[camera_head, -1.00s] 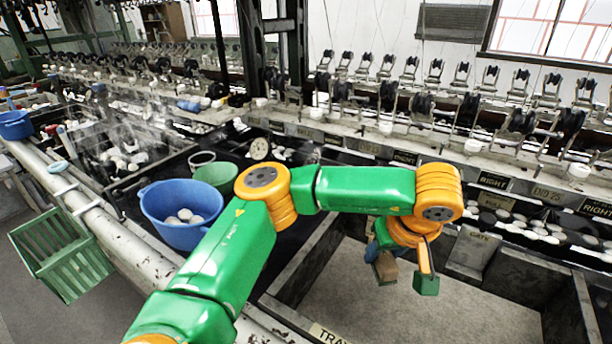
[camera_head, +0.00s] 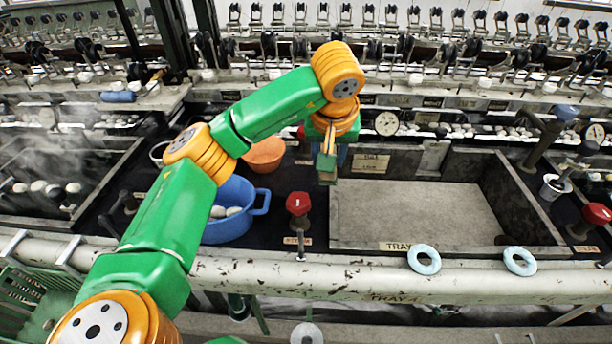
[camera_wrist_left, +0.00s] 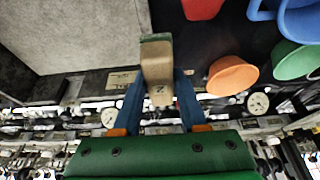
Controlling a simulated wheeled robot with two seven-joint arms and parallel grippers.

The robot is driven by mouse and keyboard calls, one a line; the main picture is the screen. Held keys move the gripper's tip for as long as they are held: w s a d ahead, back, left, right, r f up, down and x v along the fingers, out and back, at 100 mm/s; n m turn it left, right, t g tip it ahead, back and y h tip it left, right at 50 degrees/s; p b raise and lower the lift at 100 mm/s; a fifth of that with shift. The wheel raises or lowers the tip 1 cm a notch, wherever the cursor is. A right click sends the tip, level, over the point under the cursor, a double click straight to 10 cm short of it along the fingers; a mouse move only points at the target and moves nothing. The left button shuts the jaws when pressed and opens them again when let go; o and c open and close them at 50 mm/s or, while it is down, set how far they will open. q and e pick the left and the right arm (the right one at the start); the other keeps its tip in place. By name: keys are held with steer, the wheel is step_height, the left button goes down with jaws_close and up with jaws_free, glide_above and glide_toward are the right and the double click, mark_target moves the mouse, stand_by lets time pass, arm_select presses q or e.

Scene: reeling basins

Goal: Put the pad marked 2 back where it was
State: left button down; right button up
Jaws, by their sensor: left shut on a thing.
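The pad (camera_wrist_left: 157,62) is a tan block with a dark mark that looks like a 2. My left gripper (camera_wrist_left: 160,103) is shut on it, with a blue finger on each side. In the head view my left gripper (camera_head: 328,165) hangs near the back left corner of the grey tray (camera_head: 410,205), beside the orange bowl. The wrist view shows the pad held in front of the dark counter and the tray edge. My right gripper is not in view.
A blue basin (camera_head: 225,235) with white cocoons and an orange bowl (camera_head: 264,155) stand left of the tray. A red-topped knob (camera_head: 298,203) rises by the tray's front left corner. Pale blue rings (camera_head: 424,260) lie on the front rail. The tray floor looks clear.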

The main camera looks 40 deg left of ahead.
arm_select(q)
glide_above(308, 181)
steer(key=s+d, duration=0.1)
steer(key=s, duration=0.1)
steer(key=f, duration=0.5)
steer(key=shift+w+f+p, duration=0.2)
steer(key=shift+f+p, duration=0.15)
steer(key=shift+f, duration=0.05)
steer(key=x, duration=0.2)
steer(key=p+x, duration=0.1)
steer(key=shift+s+d, duration=0.15)
steer(key=shift+s, duration=0.15)
steer(key=shift+f, duration=0.45)
steer(key=shift+f, duration=0.1)
steer(key=shift+f, duration=0.15)
steer(key=shift+c, duration=2.2)
jaws_free()
